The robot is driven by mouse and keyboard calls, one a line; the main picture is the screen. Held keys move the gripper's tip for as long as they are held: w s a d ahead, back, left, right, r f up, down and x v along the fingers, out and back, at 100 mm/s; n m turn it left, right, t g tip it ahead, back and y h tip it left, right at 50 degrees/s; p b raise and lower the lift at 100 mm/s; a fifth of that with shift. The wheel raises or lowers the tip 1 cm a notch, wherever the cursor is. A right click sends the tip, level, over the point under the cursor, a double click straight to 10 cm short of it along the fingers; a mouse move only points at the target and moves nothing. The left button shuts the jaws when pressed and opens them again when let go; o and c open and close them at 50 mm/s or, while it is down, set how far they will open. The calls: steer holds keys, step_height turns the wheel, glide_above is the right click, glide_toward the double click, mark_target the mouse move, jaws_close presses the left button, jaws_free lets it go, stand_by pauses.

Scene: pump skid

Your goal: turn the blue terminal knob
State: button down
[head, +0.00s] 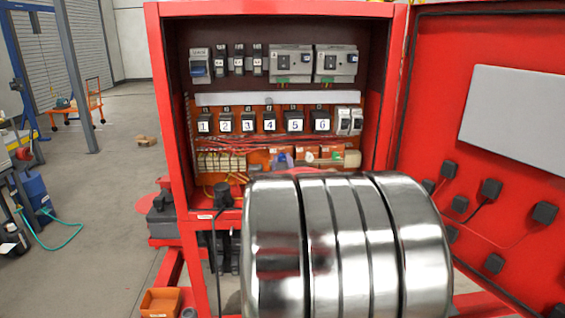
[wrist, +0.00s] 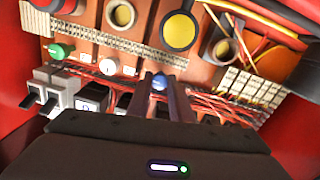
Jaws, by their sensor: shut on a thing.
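The blue terminal knob (wrist: 160,82) is in the middle of the wrist view, on an orange block below a slotted rail. My gripper (wrist: 161,87) has its two dark fingers on either side of the knob and is shut on it. The fingers cover part of the knob's sides. A white knob (wrist: 109,66) and a green knob (wrist: 60,50) sit on similar blocks to the left, clear of the fingers. In the head view my arm's large metal link hides my gripper and much of the lower cabinet.
Red wires (wrist: 215,105) run close behind the fingers. Pale terminal blocks (wrist: 238,88) are to the right, and grey breakers (wrist: 62,92) to the left. In the head view the red cabinet (head: 158,110) has its door (head: 430,100) open on the right.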

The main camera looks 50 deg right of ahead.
steer(key=shift+n, duration=0.3)
steer(key=n, duration=0.4)
steer(key=shift+f, duration=0.1)
steer(key=n, duration=0.4)
steer(key=shift+n, duration=0.4)
steer(key=n, duration=0.4)
steer(key=shift+a+f+n, duration=0.1)
steer(key=shift+n, duration=0.3)
steer(key=shift+f+n+t, duration=0.1)
steer(key=shift+n+t, duration=0.2)
steer(key=shift+n, duration=1.8)
steer(key=c, duration=1.9)
jaws_free()
steer(key=o, duration=0.3)
